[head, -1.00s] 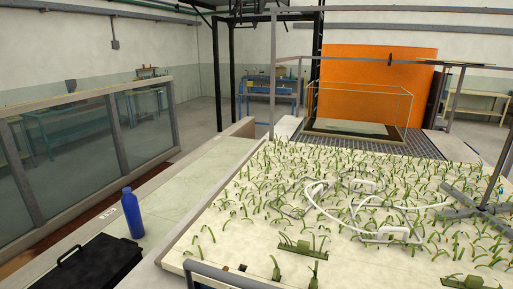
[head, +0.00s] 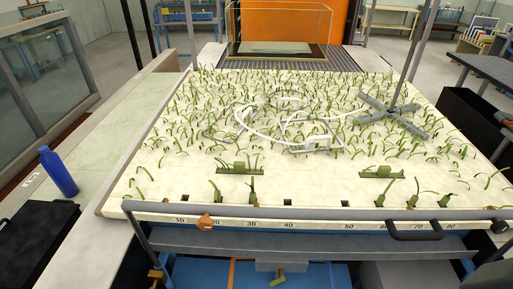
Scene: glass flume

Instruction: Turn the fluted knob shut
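A small orange-brown knob (head: 205,222) sits on the front rail of the planted bed, near the 20 mark of the scale, in the head view. A black round knob (head: 499,226) sits at the right end of the same rail. Both are too small to tell whether they are fluted or how far they are turned. Neither of my grippers is in view.
The white bed (head: 300,200) with green plant strips and a white hose (head: 250,125) fills the middle. A black handle (head: 413,232) juts from the rail. A blue bottle (head: 59,172) stands on the left ledge. A green piece (head: 278,278) shows below the rail.

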